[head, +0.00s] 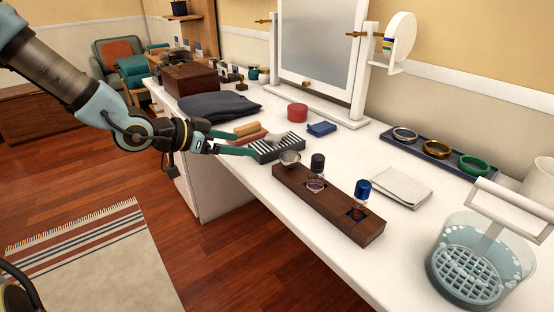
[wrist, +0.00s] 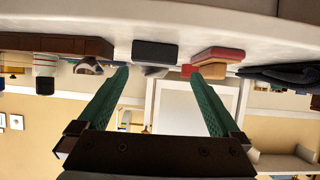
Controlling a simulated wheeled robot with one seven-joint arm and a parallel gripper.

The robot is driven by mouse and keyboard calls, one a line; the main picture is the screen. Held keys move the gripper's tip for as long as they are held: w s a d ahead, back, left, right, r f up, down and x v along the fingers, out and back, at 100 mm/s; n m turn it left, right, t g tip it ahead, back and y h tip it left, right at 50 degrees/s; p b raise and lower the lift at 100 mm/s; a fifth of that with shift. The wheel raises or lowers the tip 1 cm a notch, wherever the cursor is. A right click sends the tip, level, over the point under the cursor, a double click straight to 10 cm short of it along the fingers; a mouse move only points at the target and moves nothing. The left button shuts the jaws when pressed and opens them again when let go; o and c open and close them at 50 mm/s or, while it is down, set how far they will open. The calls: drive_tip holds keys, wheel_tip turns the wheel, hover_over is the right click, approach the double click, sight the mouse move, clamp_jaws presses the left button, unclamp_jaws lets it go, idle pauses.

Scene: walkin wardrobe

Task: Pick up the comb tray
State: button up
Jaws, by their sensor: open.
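The comb tray appears to be the small dark tray with white stripes (head: 281,148) on the white counter, near its front edge. It likely shows in the wrist view as the dark grey block (wrist: 155,53), roughly ahead of the gap between my fingers. My gripper (head: 246,145) has its two green fingers spread, with nothing held. In the head view one fingertip overlaps the tray's left end. The fingers also show in the wrist view (wrist: 160,75). I cannot tell whether a finger touches the tray.
A brown wooden holder with bottles (head: 318,199) stands close right of the tray. A tan and red brush-like block (head: 247,129) and folded dark cloth (head: 219,106) lie on its left. A red round box (head: 297,112), blue item (head: 321,129) and mirror (head: 319,45) are behind.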

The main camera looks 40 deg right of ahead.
sight(276, 142)
drive_tip(key=shift+s+d+r+m+g+h, duration=0.2)
drive_tip(key=shift+s+d, duration=0.15)
drive_tip(key=shift+d, duration=0.2)
drive_tip(key=shift+s+d+r+m+g+h, duration=0.1)
drive_tip(key=shift+s+d+m+g+h, duration=0.15)
drive_tip(key=shift+d, duration=0.3)
drive_tip(key=b+x, duration=0.1)
drive_tip(key=x, duration=0.2)
drive_tip(key=shift+d+f, duration=0.15)
drive_tip(key=shift+d, duration=0.15)
drive_tip(key=shift+b+x, duration=0.3)
drive_tip(key=shift+x, duration=2.75)
drive_tip(key=shift+w, duration=0.15)
drive_tip(key=c, duration=1.1)
